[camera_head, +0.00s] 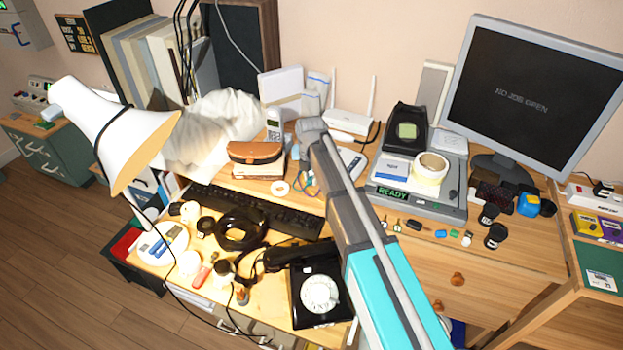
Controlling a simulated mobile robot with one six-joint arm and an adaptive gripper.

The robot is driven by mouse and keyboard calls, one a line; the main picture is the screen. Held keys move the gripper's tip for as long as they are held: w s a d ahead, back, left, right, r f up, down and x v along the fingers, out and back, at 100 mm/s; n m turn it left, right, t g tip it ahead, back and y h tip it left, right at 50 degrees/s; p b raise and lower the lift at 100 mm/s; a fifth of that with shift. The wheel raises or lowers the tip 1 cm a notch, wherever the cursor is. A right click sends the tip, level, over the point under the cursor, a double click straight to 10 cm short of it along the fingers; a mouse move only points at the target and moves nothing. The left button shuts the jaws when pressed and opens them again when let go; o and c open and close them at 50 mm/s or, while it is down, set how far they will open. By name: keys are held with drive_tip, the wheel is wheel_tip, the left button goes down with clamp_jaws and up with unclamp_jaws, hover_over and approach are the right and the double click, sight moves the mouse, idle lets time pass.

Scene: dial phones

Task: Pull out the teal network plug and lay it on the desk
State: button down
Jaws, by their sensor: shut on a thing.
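My grey and teal arm (362,235) reaches up from the lower right over the desk (420,255). Its grey far end is in front of the desk's back part, near the white router (346,122). My gripper's fingers are not visible; the arm hides what lies behind its end. I cannot pick out the teal network plug for sure. Thin coloured cables (308,180) show just left of the arm. Bare desk shows along the front right edge.
A black dial phone (319,290) stands front centre, with a black keyboard (255,211) behind it. A grey machine reading READY (420,200) holds a tape roll (431,167). A monitor (530,95) stands right. Small parts (441,234) lie in front. A lamp (115,130) leans in left.

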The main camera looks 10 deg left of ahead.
drive_tip(key=shift+s+a, duration=0.2)
drive_tip(key=shift+s, duration=0.4)
drive_tip(key=shift+s+a, duration=0.2)
drive_tip(key=shift+s, duration=0.35)
idle(0.5)
drive_tip(key=shift+r, duration=0.15)
drive_tip(key=shift+r+p, duration=1.85)
drive_tip(key=shift+p, duration=0.2)
drive_tip(key=shift+a, duration=0.15)
